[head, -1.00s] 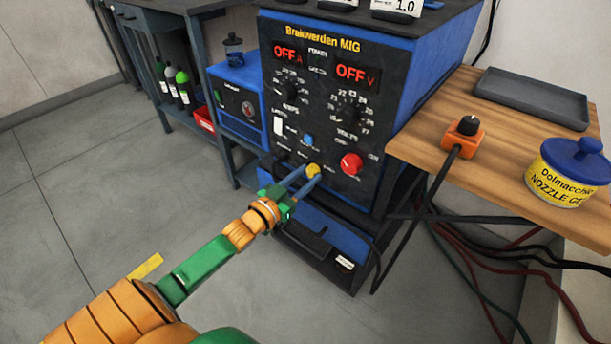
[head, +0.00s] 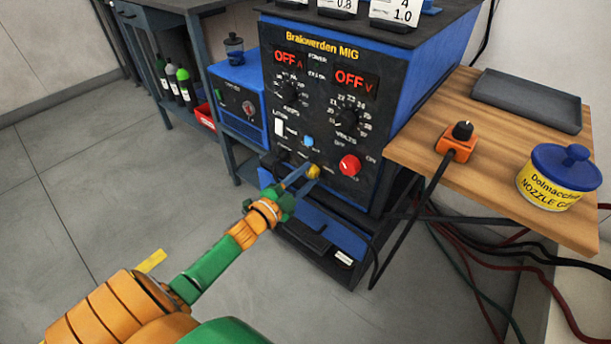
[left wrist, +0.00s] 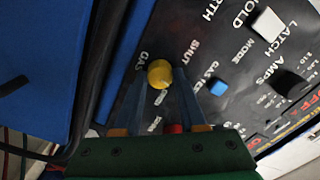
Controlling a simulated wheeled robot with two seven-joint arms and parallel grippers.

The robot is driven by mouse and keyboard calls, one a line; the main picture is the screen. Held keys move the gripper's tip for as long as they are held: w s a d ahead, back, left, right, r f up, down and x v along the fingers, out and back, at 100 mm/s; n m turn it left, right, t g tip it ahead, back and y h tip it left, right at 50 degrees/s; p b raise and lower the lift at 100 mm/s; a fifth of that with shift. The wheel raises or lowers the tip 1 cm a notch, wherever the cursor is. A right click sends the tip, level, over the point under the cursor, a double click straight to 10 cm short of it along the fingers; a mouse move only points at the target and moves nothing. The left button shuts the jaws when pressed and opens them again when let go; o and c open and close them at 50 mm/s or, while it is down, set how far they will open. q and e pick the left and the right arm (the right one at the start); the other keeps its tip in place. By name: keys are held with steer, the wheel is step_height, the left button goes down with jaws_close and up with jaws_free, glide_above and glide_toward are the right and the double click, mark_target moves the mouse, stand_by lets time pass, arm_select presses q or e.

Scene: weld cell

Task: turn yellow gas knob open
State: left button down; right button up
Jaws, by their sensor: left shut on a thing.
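The yellow gas knob (head: 313,171) sits low on the black front panel of the blue welding machine (head: 330,110). My left gripper (head: 306,175) reaches it from the lower left, with its blue fingers at the knob. In the left wrist view the knob (left wrist: 160,73) shows between the two fingertips, near the printed words GAS and SHUT. The gripper is shut on the knob. The knob's exact turn angle cannot be read. My right gripper is not in view.
A red knob (head: 350,165) is just right of the yellow one, and a small blue button (head: 308,141) is above it. A wooden side table (head: 440,108) holds an orange box (head: 458,142) and a nozzle gel tub (head: 558,177). Cables hang below it.

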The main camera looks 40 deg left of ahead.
arm_select(q)
steer(key=m, duration=0.3)
steer(key=shift+m, duration=1.7)
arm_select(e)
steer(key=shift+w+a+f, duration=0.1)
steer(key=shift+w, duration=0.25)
arm_select(q)
steer(key=shift+c, duration=2.3)
jaws_free()
